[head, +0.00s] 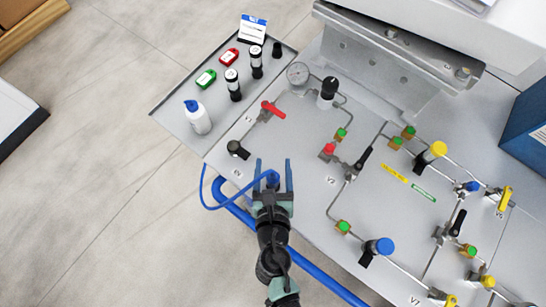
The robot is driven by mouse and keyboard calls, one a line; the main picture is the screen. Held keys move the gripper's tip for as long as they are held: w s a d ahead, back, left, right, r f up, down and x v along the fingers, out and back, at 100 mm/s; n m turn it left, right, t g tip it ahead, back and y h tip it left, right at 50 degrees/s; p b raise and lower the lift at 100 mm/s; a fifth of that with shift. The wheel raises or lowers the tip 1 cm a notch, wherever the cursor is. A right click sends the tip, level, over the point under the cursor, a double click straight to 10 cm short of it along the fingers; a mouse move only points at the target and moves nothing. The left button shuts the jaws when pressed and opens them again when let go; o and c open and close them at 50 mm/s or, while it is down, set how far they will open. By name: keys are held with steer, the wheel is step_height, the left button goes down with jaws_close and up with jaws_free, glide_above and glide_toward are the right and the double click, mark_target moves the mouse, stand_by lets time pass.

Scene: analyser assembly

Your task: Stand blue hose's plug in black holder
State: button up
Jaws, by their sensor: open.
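The blue hose (209,197) is a thin loop at the left edge of the grey panel. It runs to a blue end (272,177) between the fingers of my gripper, which looks like its plug. My gripper (273,168) is open, with one finger on each side of this blue end. My wrist hides what lies under it, so I cannot tell whether the plug stands in anything. A short black round part (236,149) sits on the panel up and left of my gripper. I cannot tell whether it is the black holder.
A thick blue pipe (320,274) runs along the panel's near edge. A grey tray (178,128) holds a white bottle (197,117), black vials and red and green pieces. Valves, a gauge (297,73) and tubing crowd the panel (300,130). Floor is clear at left.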

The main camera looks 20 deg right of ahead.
steer(key=b+v, duration=0.2)
steer(key=v, duration=1)
steer(key=w+a+r+m+t, duration=0.1)
steer(key=w+r+m+t, duration=0.2)
steer(key=w+r+m, duration=0.9)
steer(key=w+r+m+t, duration=0.3)
steer(key=w+r+m, duration=0.5)
steer(key=r, duration=0.8)
steer(key=s+a+r+m+t+y, duration=0.1)
steer(key=s+r+m+t, duration=0.1)
steer(key=r, duration=0.9)
steer(key=s+a+r+m+t+y, duration=0.1)
steer(key=s+r+m+t, duration=0.1)
steer(key=r+m, duration=0.4)
steer(key=s+a+r+m+t+y, duration=0.1)
steer(key=r+m+t, duration=0.3)
steer(key=r, duration=1.3)
steer(key=shift+s+m+t+y, duration=0.3)
steer(key=shift+s+y, duration=0.2)
steer(key=shift+s, duration=0.2)
